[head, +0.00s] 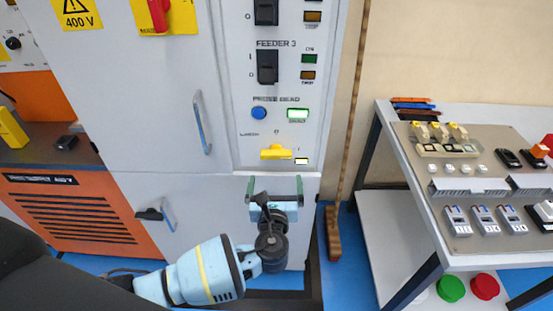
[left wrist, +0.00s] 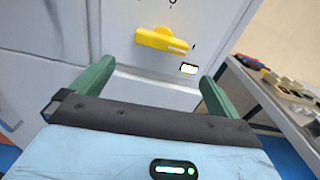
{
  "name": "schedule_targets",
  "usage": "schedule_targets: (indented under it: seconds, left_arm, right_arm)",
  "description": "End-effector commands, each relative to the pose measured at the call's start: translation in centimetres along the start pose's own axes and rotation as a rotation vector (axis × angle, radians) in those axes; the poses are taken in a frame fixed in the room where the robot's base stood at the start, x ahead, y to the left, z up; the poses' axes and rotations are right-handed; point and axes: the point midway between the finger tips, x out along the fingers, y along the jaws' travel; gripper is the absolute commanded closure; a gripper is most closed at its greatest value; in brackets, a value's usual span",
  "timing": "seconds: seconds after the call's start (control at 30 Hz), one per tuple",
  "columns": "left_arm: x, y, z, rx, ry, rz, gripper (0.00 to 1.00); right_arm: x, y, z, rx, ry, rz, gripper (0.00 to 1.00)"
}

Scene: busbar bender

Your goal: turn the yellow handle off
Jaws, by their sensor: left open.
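The yellow handle (head: 276,152) is on the lower part of the grey cabinet panel, lying roughly horizontal. It also shows in the left wrist view (left wrist: 162,40), ahead of the fingers and clear of them. A small lit white indicator (head: 301,161) sits to its lower right. My left gripper (head: 275,182) is open and empty, just below the handle, with its two green fingers apart and pointing up toward the panel. Nothing is between the fingers. My right gripper is not in view.
Above the handle are a blue button (head: 258,113), a lit green indicator (head: 298,114) and black switches (head: 267,67). A bench (head: 470,255) with switchgear stands to the right. A broom (head: 333,235) leans between. A cabinet door handle (head: 202,122) protrudes on the left.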

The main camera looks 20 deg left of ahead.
Motion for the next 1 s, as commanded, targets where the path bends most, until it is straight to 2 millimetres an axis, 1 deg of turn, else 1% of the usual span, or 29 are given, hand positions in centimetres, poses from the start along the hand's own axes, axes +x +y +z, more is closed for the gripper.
schedule_targets:
  seconds: [0.1,0.27,0.37,0.47,0.7,0.8,1.0]
  left_arm:
    - [0.5,0.0,1.0,0.053,-0.039,0.007,0.0]
    - [0.6,0.0,1.1,0.059,-0.043,0.008,0.0]
    - [1.2,0.0,1.2,0.058,-0.043,0.008,0.0]
    - [2.4,0.0,1.2,0.057,-0.042,0.009,0.0]
    - [6.0,0.0,1.3,0.055,-0.04,0.009,0.0]
    - [7.1,0.0,1.2,0.055,-0.04,0.008,0.0]
    - [8.3,0.0,1.3,0.055,-0.039,0.008,0.0]
  right_arm:
    - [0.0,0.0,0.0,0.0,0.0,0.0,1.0]
    - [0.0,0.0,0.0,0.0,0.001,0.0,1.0]
    - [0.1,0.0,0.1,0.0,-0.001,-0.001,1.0]
    - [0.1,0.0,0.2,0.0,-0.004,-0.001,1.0]
    - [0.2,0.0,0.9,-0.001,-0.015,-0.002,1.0]
    - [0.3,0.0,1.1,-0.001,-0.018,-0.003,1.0]
    - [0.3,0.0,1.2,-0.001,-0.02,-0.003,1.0]
